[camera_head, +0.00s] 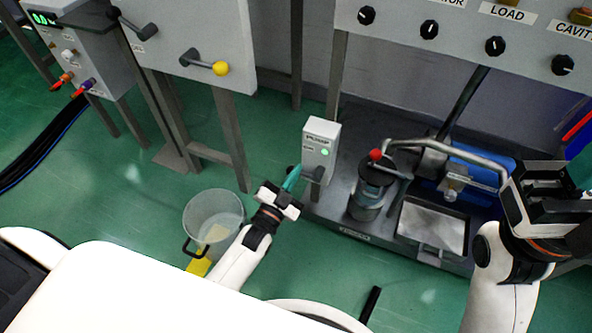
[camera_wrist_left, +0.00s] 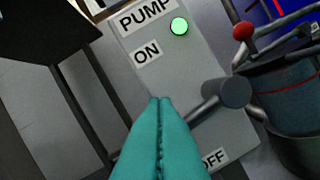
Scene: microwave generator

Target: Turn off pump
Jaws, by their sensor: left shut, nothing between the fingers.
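The pump box (camera_head: 321,142) is a light grey box with a PUMP label and a lit green lamp (camera_head: 325,152). In the left wrist view the box (camera_wrist_left: 195,68) shows ON near the top and OFF near the bottom, with the green lamp (camera_wrist_left: 179,26) lit. A grey lever (camera_head: 313,174) sticks out of its front; its round end (camera_wrist_left: 235,92) lies between the two labels. My left gripper (camera_head: 291,178) is shut and empty, its teal fingertips (camera_wrist_left: 160,100) beside the lever. Contact is unclear. My right gripper (camera_head: 572,180) is at the right edge, its fingers partly hidden.
A dark metal bench carries a cylinder with a red knob (camera_head: 376,155), a bent pipe (camera_head: 450,148) and a metal tray (camera_head: 432,226). A clear bucket (camera_head: 213,217) stands on the floor left of my left arm. A panel with a yellow-knobbed lever (camera_head: 220,68) stands behind.

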